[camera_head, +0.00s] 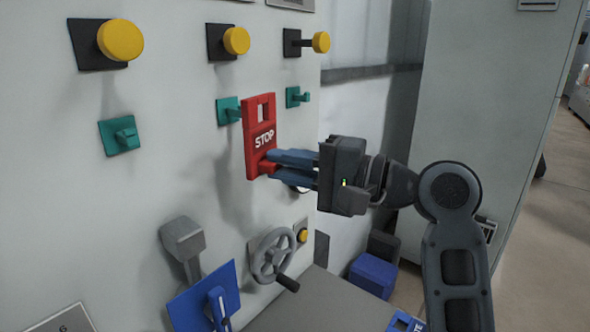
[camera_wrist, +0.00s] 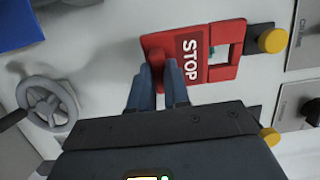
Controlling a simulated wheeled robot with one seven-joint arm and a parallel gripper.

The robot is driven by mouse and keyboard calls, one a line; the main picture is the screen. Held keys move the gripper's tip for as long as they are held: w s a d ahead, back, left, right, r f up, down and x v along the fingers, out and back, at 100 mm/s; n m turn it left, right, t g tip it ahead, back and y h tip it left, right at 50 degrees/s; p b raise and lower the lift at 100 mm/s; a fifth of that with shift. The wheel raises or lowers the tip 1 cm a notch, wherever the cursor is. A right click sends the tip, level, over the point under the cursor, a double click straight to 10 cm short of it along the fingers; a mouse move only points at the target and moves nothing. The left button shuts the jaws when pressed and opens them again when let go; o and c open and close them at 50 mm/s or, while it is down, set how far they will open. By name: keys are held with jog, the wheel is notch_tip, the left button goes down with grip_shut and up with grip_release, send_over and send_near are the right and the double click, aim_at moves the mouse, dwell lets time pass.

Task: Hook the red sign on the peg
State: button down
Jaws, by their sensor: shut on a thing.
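The red STOP sign (camera_head: 261,137) is upright, close to the panel, with a rectangular opening near its top. My gripper (camera_head: 272,168) is shut on the red grip at the sign's lower end, with its blue fingers coming from the right. The middle teal peg (camera_head: 228,111) shows just left of the sign's upper part. In the wrist view, the sign (camera_wrist: 190,57) lies sideways, and a bit of teal (camera_wrist: 212,50) shows at the opening's edge. I cannot tell whether the peg passes through the opening. My gripper (camera_wrist: 165,68) also shows there.
Other teal pegs stand at left (camera_head: 122,135) and right (camera_head: 297,97). Yellow knobs, one of them the middle knob (camera_head: 236,40), stick out above the pegs. Below are a grey lever (camera_head: 184,240), a blue plate (camera_head: 203,297) and a handwheel (camera_head: 272,257).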

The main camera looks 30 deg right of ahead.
jog(key=shift+w+a+f+b, duration=0.1)
jog(key=shift+w+a+b, duration=0.15)
jog(key=shift+w, duration=0.45)
jog(key=shift+w+a+f+b, duration=0.1)
jog(key=shift+w+a+b, duration=0.15)
jog(key=shift+w, duration=0.5)
jog(key=shift+w+a+b, duration=0.2)
jog(key=shift+w+b, duration=0.05)
jog(key=shift+w, duration=0.45)
jog(key=shift+w+a+f, duration=0.15)
jog(key=shift+w+f, duration=0.1)
jog(key=shift+w, duration=0.2)
jog(key=c, duration=1)
grip_release()
jog(key=shift+f, duration=0.1)
jog(key=b+v, duration=0.1)
jog(key=v, duration=0.6)
jog(key=shift+s+d, duration=0.25)
jog(key=shift+s, duration=0.05)
